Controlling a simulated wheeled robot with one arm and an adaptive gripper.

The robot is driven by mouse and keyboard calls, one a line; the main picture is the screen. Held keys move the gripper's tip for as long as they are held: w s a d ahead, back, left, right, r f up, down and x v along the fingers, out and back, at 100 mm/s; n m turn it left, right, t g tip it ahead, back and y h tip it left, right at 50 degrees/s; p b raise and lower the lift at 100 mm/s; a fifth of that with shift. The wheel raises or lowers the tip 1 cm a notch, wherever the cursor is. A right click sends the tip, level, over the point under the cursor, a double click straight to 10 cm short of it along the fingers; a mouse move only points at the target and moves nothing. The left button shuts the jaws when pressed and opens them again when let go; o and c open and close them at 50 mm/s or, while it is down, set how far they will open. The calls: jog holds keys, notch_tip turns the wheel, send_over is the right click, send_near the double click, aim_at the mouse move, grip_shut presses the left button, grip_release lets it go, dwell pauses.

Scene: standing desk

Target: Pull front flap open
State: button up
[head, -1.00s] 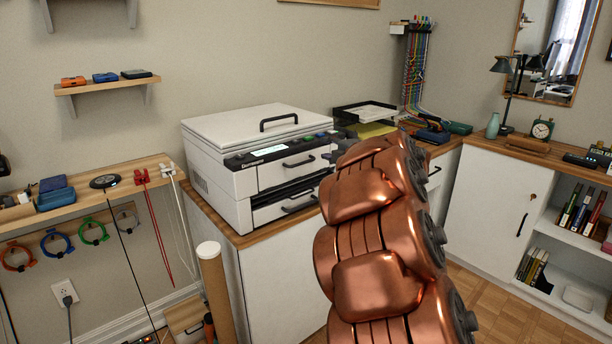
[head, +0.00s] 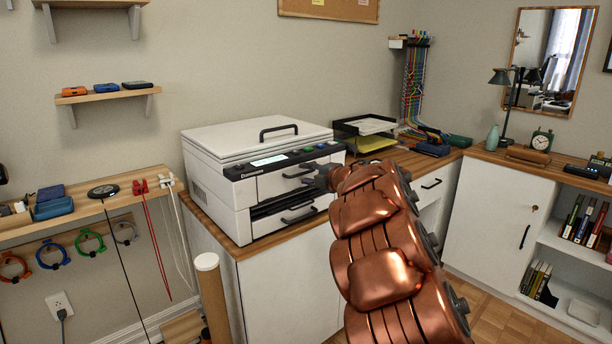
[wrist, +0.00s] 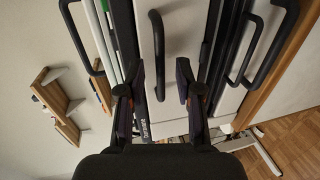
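The white printer (head: 230,172) stands on a wood-topped cabinet against the wall. Its front flap (head: 270,183) is the upper white panel under the dark control strip, and it looks closed. The flap's black bar handle (head: 298,173) also shows in the wrist view (wrist: 157,50), lying between my fingers. My gripper (head: 322,178) is at the right part of the printer's front, close to the handle. In the wrist view my gripper (wrist: 158,97) is open, with its fingers apart on both sides of the handle.
A lower tray handle (head: 299,213) sits below the flap. The lid handle (head: 278,131) is on top. A paper tray (head: 365,128) stands right of the printer. The wooden counter edge (head: 222,242) runs below, and a cardboard tube (head: 212,290) stands in front of the cabinet.

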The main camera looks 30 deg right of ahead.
jog(key=shift+w+a+f, duration=0.1)
jog(key=shift+w+f, duration=0.05)
jog(key=shift+w, duration=0.35)
grip_shut()
dwell(0.4)
